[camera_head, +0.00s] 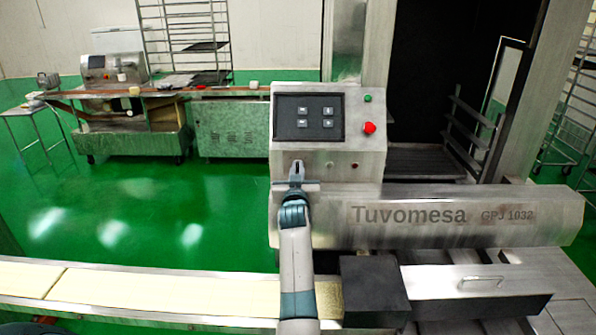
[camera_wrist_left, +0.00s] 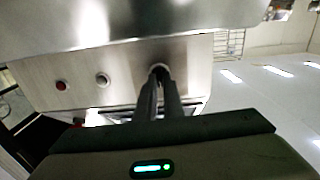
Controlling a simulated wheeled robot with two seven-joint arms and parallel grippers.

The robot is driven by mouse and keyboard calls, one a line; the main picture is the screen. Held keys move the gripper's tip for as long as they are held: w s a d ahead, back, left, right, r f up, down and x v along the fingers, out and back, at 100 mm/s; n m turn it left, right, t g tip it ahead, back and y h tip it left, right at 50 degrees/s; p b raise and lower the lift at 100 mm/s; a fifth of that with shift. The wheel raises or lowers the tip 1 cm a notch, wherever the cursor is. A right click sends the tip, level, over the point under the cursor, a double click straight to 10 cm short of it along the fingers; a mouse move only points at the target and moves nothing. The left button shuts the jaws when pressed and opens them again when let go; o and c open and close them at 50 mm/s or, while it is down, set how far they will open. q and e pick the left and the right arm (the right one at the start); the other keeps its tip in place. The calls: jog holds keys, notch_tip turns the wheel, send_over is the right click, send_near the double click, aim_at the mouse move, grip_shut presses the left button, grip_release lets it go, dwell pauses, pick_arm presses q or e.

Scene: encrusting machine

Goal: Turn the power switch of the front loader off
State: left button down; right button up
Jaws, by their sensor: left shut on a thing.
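The front loader is the steel machine marked "Tuvomesa GPJ 1032" (camera_head: 440,222), with a control box (camera_head: 308,98) on its left end. My left gripper (camera_head: 296,168) reaches up to the lower left of the box's front face, its fingers close together. In the left wrist view the gripper (camera_wrist_left: 162,80) is shut on the small round power switch (camera_wrist_left: 160,67) on the steel panel. The fingers hide most of the switch, so its turned position cannot be told. My right gripper is out of view.
The box carries a dark display (camera_head: 308,117), a green button (camera_head: 367,98) and a red knob (camera_head: 369,128). A conveyor with a pale dough sheet (camera_head: 110,291) runs below. A black block (camera_head: 374,285) stands right of my left forearm.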

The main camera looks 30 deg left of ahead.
pick_arm(q)
jog(key=n, duration=0.5)
jog(key=shift+s+a+n, duration=0.1)
jog(key=shift+n, duration=0.2)
jog(key=n, duration=0.2)
jog(key=shift+f+n+p, duration=0.1)
jog(key=shift+n+p, duration=0.2)
jog(key=shift+n, duration=0.3)
jog(key=c, duration=1.9)
grip_release()
jog(key=shift+o, duration=0.2)
jog(key=shift+a, duration=0.1)
